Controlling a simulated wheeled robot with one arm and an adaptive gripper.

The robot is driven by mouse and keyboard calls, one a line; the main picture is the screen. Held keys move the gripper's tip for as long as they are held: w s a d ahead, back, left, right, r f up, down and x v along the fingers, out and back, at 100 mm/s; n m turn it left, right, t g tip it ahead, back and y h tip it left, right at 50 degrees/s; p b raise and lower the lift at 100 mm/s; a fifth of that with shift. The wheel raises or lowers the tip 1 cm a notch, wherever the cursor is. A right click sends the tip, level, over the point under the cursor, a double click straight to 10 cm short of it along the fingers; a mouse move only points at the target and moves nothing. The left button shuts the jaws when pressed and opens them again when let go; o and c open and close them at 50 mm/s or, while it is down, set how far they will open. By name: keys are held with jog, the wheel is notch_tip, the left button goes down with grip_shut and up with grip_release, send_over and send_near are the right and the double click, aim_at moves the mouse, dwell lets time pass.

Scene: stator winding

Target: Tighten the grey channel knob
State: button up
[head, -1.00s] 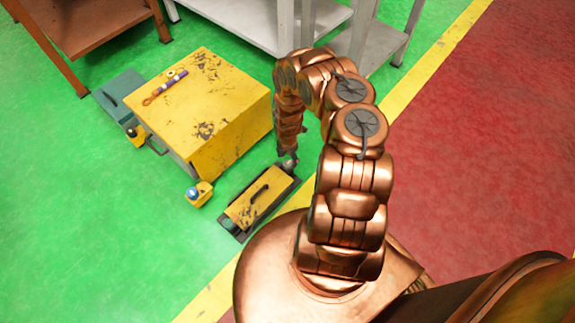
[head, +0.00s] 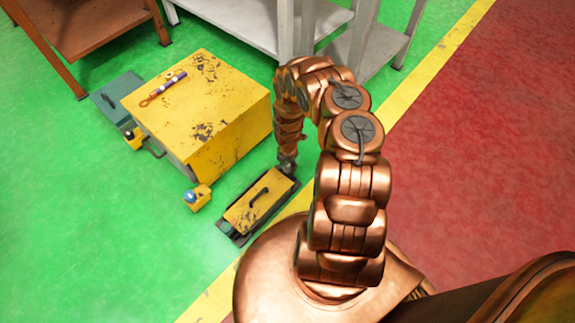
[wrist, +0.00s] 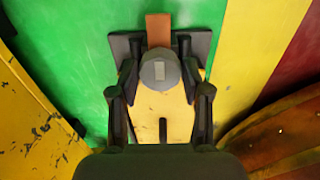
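The grey channel knob (wrist: 160,72) shows in the wrist view as a round grey cap with a small pale rectangle on its face. It sits at the far end of a low yellow box (wrist: 177,118) on a dark base. My gripper (wrist: 159,60) has one dark finger on each side of the knob. The fingers lie very close to its sides; I cannot tell whether they touch it. In the head view my gripper (head: 288,165) points down at the far end of the same yellow box (head: 243,213), and the knob is hidden there.
A large worn yellow cabinet (head: 225,120) stands just left of my arm, with a striped tool (head: 165,87) on top. A small yellow box with a blue button (head: 197,197) and a teal case (head: 113,98) are on the green floor. Grey shelving (head: 250,28) stands behind.

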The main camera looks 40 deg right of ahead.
jog(key=c, duration=0.6)
